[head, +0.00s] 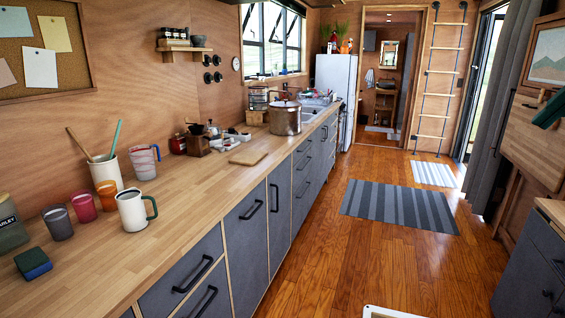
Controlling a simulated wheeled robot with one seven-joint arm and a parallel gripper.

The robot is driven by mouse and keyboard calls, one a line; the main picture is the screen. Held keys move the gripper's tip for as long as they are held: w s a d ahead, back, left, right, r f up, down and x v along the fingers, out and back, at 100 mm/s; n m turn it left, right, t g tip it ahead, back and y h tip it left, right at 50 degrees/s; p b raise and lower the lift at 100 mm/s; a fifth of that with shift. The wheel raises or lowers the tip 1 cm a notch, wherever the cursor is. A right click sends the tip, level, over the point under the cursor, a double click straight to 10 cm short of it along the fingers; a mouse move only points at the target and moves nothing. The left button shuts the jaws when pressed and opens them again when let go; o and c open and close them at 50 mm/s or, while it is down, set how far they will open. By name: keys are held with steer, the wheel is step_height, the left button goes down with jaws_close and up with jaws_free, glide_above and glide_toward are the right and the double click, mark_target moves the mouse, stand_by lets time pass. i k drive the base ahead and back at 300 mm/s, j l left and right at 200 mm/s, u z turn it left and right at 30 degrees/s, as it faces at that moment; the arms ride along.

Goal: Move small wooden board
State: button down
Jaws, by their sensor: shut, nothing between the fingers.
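A small wooden board (248,157) lies flat on the long wooden counter (190,205), near its front edge and before the big pot. It is light brown and close in color to the counter top. Nothing rests on it. My gripper does not show in the head view.
A large lidded pot (285,120) stands beyond the board. A dark grinder (198,142) and small items are behind it. A white mug (133,210), colored cups and a utensil crock (105,170) stand nearer. The wooden floor (330,260) beside the cabinets is clear.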

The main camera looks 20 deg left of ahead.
mark_target(248, 157)
steer(key=i+u, duration=0.45)
steer(key=i+l+u, duration=0.2)
steer(key=i+u, duration=0.2)
steer(key=i+l+u, duration=0.3)
steer(key=i+u, duration=0.15)
steer(key=i+l+u, duration=0.25)
steer(key=u, duration=0.2)
steer(key=i+l+u, duration=0.3)
steer(key=u, duration=0.2)
steer(key=i+l+u, duration=0.2)
steer(key=l+u, duration=0.25)
steer(key=i+l+u, duration=0.1)
steer(key=l+u, duration=0.1)
steer(key=l, duration=0.2)
